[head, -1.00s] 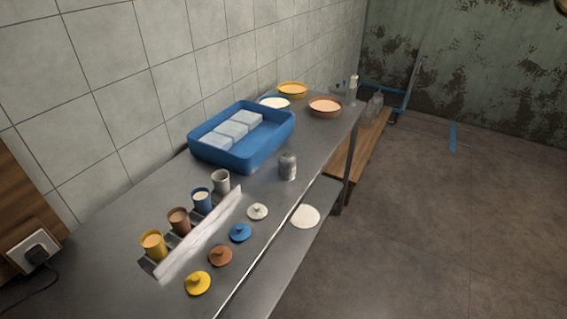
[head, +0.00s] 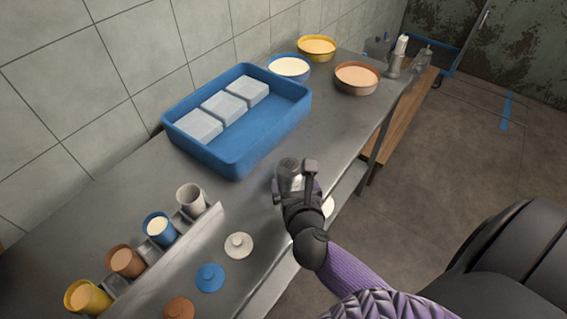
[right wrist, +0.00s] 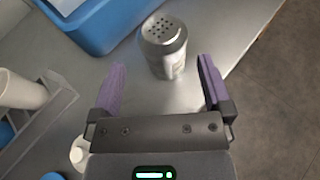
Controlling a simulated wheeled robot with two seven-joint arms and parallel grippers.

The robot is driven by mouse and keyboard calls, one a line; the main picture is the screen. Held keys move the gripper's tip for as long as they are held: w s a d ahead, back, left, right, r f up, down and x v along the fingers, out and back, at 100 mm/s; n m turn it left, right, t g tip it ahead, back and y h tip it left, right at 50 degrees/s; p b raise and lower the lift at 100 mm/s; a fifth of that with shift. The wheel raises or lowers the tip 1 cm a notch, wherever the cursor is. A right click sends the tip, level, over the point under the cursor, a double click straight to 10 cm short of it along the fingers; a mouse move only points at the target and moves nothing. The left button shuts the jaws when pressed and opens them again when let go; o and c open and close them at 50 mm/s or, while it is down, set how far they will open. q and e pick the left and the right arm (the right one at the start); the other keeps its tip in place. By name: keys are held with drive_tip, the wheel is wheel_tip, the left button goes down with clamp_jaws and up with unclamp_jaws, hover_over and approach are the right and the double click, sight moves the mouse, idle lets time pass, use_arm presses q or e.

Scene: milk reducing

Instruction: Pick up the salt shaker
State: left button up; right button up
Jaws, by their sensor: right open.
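The salt shaker (head: 289,168) is a grey metal shaker with a holed top. It stands upright on the metal table, right of the blue tray. In the right wrist view the salt shaker (right wrist: 163,48) is between the lines of the two purple fingers, just beyond their tips. My right gripper (head: 295,182) is open and empty, close to the shaker; its fingertips also show in the right wrist view (right wrist: 162,73). In the head view the gripper hides the shaker's lower part. My left gripper is not in view.
The blue tray (head: 236,154) with pale blocks stands left of the shaker. Several cups sit in a metal rack (head: 175,250), with lids such as the white lid (head: 239,245) beside it. Bowls, including a brown bowl (head: 357,80), stand farther back. The table's right edge is close.

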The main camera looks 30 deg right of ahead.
sight(291, 173)
drive_tip(key=b+x, duration=0.2)
drive_tip(key=x, duration=0.5)
drive_tip(key=shift+w+d+f, duration=0.1)
drive_tip(key=shift+d+f, duration=0.05)
drive_tip(key=shift+w, duration=0.1)
drive_tip(key=c, duration=1.2)
